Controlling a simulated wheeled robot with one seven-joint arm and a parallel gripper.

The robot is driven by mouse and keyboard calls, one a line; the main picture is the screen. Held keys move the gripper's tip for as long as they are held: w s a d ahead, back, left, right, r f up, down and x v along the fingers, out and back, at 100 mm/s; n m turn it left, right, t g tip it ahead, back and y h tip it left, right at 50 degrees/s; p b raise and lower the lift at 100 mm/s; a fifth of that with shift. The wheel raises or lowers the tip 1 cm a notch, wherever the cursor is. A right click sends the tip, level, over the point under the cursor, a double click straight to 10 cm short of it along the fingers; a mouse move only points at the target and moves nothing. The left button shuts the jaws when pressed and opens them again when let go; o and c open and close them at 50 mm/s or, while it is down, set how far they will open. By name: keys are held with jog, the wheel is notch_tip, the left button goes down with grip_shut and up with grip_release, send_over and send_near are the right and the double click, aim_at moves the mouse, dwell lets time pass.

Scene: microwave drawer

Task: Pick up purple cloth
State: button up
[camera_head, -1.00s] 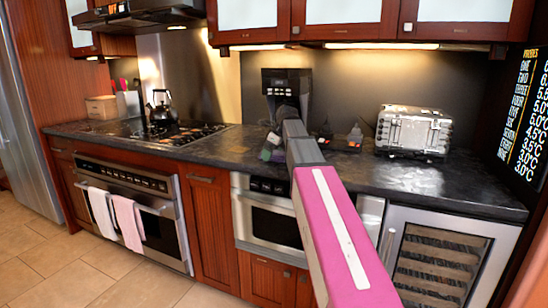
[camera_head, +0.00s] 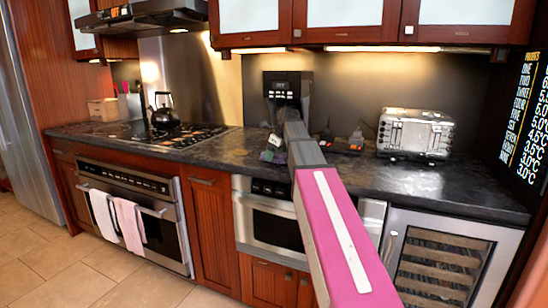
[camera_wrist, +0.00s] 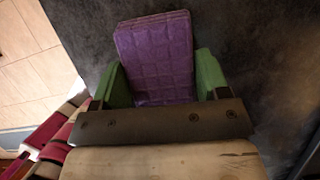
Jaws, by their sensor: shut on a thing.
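The purple cloth (camera_wrist: 155,52) is a thick quilted rectangle seen in the middle of the wrist view, above the dark countertop. My gripper (camera_wrist: 160,78) has one green finger on each side of it and is shut on its near part. The cloth's near end is hidden behind the gripper's dark bar. In the head view my gripper (camera_head: 272,150) is small at the far end of my pink arm, over the counter, and the cloth is hard to make out there. I cannot tell whether the cloth touches the counter.
The dark counter (camera_head: 420,182) carries a black coffee machine (camera_head: 283,90) behind my gripper, a metal toaster (camera_head: 414,132) at right, and a kettle (camera_head: 163,110) on the stove at left. A microwave drawer (camera_head: 268,222) sits below the counter. Wall cabinets (camera_head: 345,33) hang above.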

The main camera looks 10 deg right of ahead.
notch_tip(320, 180, up, 4)
jog(key=shift+w+r, duration=0.1)
jog(key=s+a+r, duration=0.5)
jog(key=a+r, duration=0.1)
jog(key=a, duration=0.4)
jog(key=shift+s+a+r, duration=0.2)
jog(key=shift+s, duration=0.05)
